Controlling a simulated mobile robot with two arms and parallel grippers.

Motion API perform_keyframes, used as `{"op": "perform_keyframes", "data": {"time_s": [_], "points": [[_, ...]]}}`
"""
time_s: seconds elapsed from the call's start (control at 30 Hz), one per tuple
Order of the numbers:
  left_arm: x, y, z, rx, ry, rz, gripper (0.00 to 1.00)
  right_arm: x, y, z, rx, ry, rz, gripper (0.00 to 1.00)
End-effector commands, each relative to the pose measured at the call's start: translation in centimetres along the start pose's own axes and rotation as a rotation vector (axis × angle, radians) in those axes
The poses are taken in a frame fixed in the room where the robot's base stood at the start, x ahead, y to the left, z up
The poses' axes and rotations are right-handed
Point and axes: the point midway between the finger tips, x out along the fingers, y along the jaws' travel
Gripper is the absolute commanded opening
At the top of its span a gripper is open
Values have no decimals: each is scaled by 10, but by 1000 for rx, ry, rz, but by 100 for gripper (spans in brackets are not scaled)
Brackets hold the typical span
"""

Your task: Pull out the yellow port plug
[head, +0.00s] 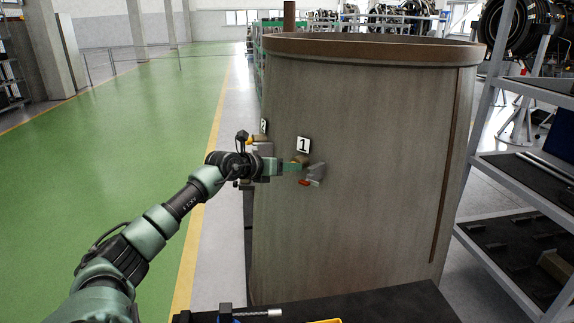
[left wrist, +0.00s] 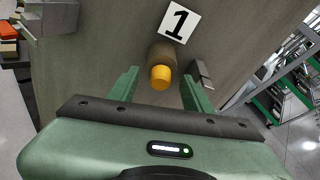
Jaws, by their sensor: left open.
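The yellow port plug (left wrist: 160,77) sits in a brownish round port (left wrist: 162,54) on the curved wall of a large grey-brown cylinder (head: 350,180). A white label with the number 1 (head: 303,145) is just above the port. My left gripper (left wrist: 163,88) is open, with one green finger on each side of the plug in the left wrist view. The fingers look apart from the plug. In the head view the left gripper (head: 292,168) is at the cylinder wall below the label, and it largely hides the plug. My right gripper is not in view.
A second label with the number 2 (head: 264,126) is further left on the cylinder. Grey shelving (head: 520,170) stands at the right. A dark surface (head: 370,303) is at the bottom front. The green floor (head: 130,130) at the left is clear.

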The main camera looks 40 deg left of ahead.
Motion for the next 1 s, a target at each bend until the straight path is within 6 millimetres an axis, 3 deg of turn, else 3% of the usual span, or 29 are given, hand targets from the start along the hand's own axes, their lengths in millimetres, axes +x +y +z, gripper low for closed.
{"op": "perform_keyframes", "data": {"time_s": [0.37,0.53,0.73,1.0], "points": [[4,-1,-1,1,1,-1,47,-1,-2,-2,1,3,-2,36],[4,-1,-1,1,1,-1,0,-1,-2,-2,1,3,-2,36],[2,0,-2,1,1,0,0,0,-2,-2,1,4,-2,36],[-14,1,-11,4,4,2,0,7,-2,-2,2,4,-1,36]]}}
